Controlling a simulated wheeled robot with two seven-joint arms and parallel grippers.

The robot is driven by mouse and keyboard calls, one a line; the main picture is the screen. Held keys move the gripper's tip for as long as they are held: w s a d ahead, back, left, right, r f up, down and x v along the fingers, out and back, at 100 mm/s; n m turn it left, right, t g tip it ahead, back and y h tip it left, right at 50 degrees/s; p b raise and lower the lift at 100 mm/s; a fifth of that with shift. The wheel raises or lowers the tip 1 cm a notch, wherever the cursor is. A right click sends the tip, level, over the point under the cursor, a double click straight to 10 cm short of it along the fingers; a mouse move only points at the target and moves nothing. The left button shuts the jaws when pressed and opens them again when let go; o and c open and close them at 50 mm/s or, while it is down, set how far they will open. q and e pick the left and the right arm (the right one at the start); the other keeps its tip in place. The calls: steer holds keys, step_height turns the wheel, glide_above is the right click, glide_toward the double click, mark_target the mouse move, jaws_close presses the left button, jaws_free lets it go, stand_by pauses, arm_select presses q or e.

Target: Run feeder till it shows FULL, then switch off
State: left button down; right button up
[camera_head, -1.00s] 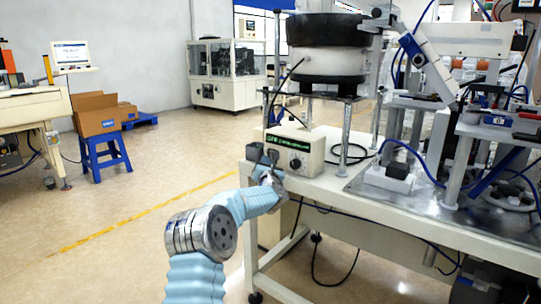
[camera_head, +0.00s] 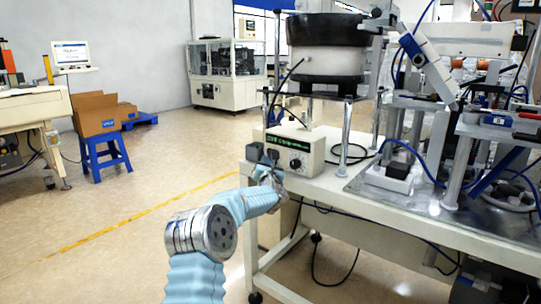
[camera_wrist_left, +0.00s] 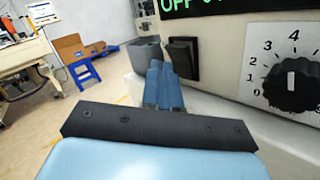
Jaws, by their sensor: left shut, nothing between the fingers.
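The feeder's controller box (camera_head: 297,152) stands at the left end of the white bench, with a green lit display on top of its front. In the left wrist view the display (camera_wrist_left: 195,6) is cut off and reads "OFF" with more characters. A black rocker switch (camera_wrist_left: 182,58) sits below the display, and a black dial (camera_wrist_left: 291,88) has its white mark pointing about upward. My left gripper (camera_head: 267,166) is at the controller's left front. Its blue fingers (camera_wrist_left: 160,84) are shut and empty, just left of the switch; contact cannot be told. The feeder bowl (camera_head: 327,48) stands above; its inside is hidden.
A small grey box (camera_wrist_left: 145,52) lies just beyond my fingertips beside the controller. Blue hoses and fixtures on a metal plate (camera_head: 350,182) fill the bench to the right. A blue stool (camera_head: 103,150) with a cardboard box stands left. The floor between is clear.

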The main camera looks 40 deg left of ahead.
arm_select(q)
steer(key=shift+w, duration=0.15)
steer(key=shift+w+r, duration=0.15)
steer(key=shift+w, duration=0.1)
steer(key=shift+w+r, duration=0.2)
steer(key=shift+w, duration=0.2)
stand_by(0.9)
steer(key=shift+f, duration=0.1)
steer(key=b, duration=0.1)
steer(key=s+b, duration=0.1)
steer(key=b, duration=0.1)
steer(key=shift+s+f, duration=0.25)
steer(key=shift+s, duration=0.05)
stand_by(0.5)
